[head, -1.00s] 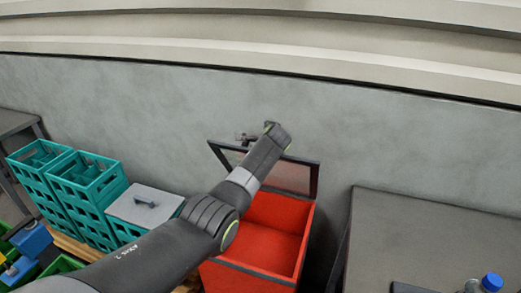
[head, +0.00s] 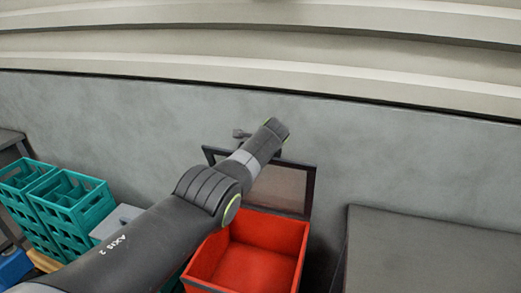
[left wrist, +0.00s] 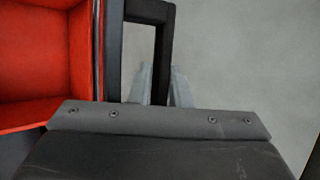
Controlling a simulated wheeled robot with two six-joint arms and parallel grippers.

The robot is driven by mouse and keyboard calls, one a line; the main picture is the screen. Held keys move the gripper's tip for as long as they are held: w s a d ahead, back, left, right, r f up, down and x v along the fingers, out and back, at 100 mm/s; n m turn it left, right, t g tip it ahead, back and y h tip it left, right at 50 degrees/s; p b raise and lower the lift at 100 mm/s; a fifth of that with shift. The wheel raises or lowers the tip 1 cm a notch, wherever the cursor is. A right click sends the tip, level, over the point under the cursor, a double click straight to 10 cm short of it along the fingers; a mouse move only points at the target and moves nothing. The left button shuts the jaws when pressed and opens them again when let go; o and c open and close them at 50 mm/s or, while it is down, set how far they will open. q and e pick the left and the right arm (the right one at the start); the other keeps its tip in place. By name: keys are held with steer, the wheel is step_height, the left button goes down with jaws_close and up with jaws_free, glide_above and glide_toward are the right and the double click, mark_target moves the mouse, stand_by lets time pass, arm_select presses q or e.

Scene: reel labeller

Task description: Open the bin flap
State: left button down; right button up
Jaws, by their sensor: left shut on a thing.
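The red bin (head: 248,255) stands against the wall with its top open. Its dark-framed flap (head: 285,187) stands raised at the back of the bin, partly hidden behind my left arm. In the left wrist view the bin (left wrist: 35,60) is at the left, and a black bar handle (left wrist: 150,11) sticks out beside the flap's dark edge. My left gripper (left wrist: 164,82) is shut on the handle, with a finger on each side of its outer bar. In the head view my own wrist hides most of this grip.
Teal crates (head: 75,205) stand left of the bin, with a grey-lidded box (head: 118,220) between. A dark table (head: 430,250) stands to the right. The grey wall (head: 400,150) is close behind the flap.

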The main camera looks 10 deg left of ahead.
arm_select(q)
steer(key=shift+w, duration=0.1)
stand_by(0.4)
steer(key=c, duration=1.5)
jaws_free()
steer(key=p+v, duration=0.3)
steer(key=p, duration=0.3)
steer(key=shift+r, duration=0.2)
steer(key=shift+p+v, duration=0.55)
steer(key=shift+v, duration=0.85)
steer(key=b+v, duration=0.2)
steer(key=v, duration=0.9)
steer(key=shift+s+b, duration=0.25)
steer(key=shift+b, duration=0.15)
